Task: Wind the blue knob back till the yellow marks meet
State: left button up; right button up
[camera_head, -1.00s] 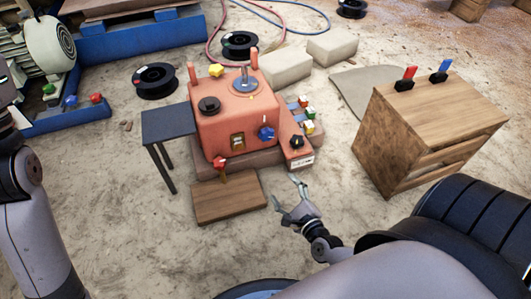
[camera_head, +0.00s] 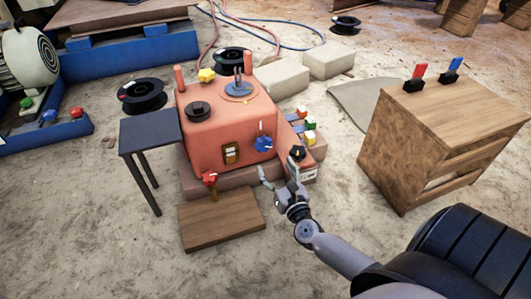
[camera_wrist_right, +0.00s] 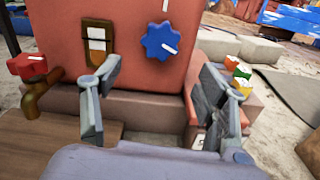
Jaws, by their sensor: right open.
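The blue knob (camera_head: 263,144) is a lobed star shape on the front face of the red machine (camera_head: 225,128). In the right wrist view the blue knob (camera_wrist_right: 160,42) carries a pale mark pointing right and slightly down. Another pale mark (camera_wrist_right: 165,4) is on the housing straight above it; neither clearly looks yellow. My right gripper (camera_head: 277,172) is open and empty, in front of and below the knob, not touching it. In the wrist view its fingers (camera_wrist_right: 161,80) spread either side below the knob. My left gripper is out of view.
A red valve (camera_head: 209,178) juts out left of the knob, above a wooden board (camera_head: 222,219). A black knob (camera_head: 298,153) and several coloured buttons (camera_head: 309,130) are to the right. A dark side table (camera_head: 150,130) stands left and a wooden crate (camera_head: 440,120) right.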

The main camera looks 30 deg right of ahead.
aim_at(265, 148)
jog(key=b+x, duration=0.1)
jog(key=x, duration=0.8)
jog(key=shift+b, duration=0.35)
jog(key=shift+c, duration=0.5)
jog(key=shift+s, duration=0.1)
jog(key=c, duration=1.1)
